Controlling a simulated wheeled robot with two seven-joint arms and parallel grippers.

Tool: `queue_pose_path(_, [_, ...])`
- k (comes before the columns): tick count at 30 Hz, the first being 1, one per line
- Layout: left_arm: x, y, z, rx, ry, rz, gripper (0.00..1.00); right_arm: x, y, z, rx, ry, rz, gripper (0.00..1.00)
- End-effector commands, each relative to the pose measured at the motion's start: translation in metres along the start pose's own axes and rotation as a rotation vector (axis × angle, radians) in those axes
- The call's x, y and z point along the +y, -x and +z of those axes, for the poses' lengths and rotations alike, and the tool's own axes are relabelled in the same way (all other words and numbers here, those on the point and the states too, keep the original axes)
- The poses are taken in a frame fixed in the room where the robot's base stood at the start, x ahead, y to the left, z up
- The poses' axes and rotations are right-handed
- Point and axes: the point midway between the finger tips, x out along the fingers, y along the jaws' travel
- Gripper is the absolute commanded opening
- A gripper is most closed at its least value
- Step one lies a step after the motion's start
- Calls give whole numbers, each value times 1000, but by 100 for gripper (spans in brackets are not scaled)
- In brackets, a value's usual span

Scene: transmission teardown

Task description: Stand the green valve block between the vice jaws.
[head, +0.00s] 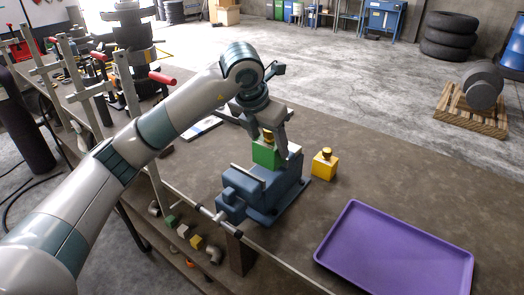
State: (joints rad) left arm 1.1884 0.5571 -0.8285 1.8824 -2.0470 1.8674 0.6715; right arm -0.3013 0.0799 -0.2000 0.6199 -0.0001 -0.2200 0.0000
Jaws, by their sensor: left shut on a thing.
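The green valve block (264,155) is at the blue vice (262,192), with its brass-coloured top fitting (268,137) upward. It looks upright and sits at or just above the gap between the jaws. I cannot tell whether it touches the vice. My left gripper (276,145) comes down from above and is shut on the block. Part of the block's right side is hidden by a finger. My right gripper is not in view.
A purple tray (395,250) lies at the front right of the brown bench (400,180). Clamps with red handles (162,78) stand at the left. Small blocks and fittings (190,236) lie below the front edge.

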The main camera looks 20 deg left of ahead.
Motion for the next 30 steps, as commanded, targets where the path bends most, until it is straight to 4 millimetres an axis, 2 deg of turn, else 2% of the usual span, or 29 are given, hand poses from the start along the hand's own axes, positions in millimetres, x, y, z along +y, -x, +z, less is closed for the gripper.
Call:
queue_pose_path(1, [8, 0, -1, -1, 3, -1, 7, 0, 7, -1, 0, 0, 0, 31])
queue_pose_path(7, [21, -8, -5, -5, 0, -1, 7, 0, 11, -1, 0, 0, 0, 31])
queue_pose_path(20, [21, -12, -7, -3, 0, -1, 7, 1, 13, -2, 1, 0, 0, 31])
queue_pose_path(30, [21, -39, -18, -1, 0, -2, 7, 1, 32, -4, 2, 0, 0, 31])
